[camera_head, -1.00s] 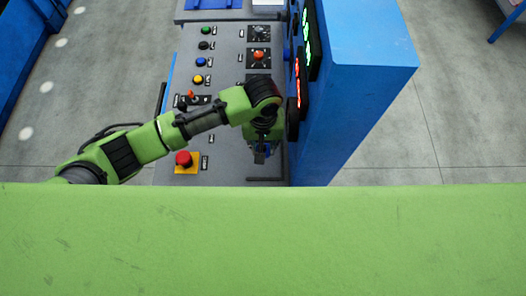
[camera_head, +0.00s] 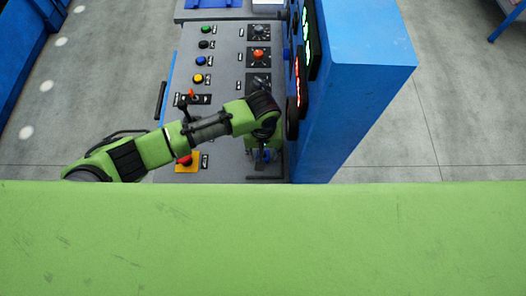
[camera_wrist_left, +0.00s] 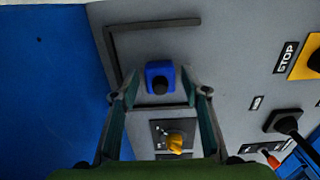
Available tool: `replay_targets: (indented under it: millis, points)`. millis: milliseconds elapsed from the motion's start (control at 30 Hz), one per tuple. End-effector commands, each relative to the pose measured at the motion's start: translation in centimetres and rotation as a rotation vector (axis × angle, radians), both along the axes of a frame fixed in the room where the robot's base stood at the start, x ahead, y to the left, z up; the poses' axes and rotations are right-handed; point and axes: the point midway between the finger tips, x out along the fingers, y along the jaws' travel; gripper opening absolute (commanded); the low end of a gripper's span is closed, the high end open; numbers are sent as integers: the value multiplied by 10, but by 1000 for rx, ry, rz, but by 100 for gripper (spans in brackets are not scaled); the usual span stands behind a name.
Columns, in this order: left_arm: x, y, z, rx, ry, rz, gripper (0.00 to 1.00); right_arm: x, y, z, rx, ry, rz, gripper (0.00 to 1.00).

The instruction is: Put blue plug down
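The blue plug (camera_wrist_left: 158,72), a blue block with a dark round end, shows in the left wrist view on the grey panel, inside a dark angled frame (camera_wrist_left: 112,50). My left gripper (camera_wrist_left: 159,95) is open, one finger on each side of the plug with a visible gap to both. In the head view my left gripper (camera_head: 262,158) is low over the near right part of the panel, and a bit of blue shows at its fingers. Whether the plug sits flat on the panel is hard to tell. My right gripper is not in view.
A yellow knob (camera_wrist_left: 174,143) on a dark plate is close to the fingers in the wrist view. A black lever (camera_head: 184,108) and several coloured buttons are farther up. A blue cabinet (camera_head: 360,70) stands right of the panel.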

Motion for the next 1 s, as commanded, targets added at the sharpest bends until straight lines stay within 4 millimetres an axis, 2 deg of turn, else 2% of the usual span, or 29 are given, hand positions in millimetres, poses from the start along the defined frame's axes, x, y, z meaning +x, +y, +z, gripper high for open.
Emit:
replay_targets:
  millis: [300,467,800,1000]
  points:
    - [0,0,1,0,0,0,44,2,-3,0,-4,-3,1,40]
    - [1,0,13,-3,-1,1,44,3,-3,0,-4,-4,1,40]
    - [1,-1,84,-4,-3,-1,44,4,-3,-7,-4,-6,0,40]
    - [1,0,116,-3,-1,1,44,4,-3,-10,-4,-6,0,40]
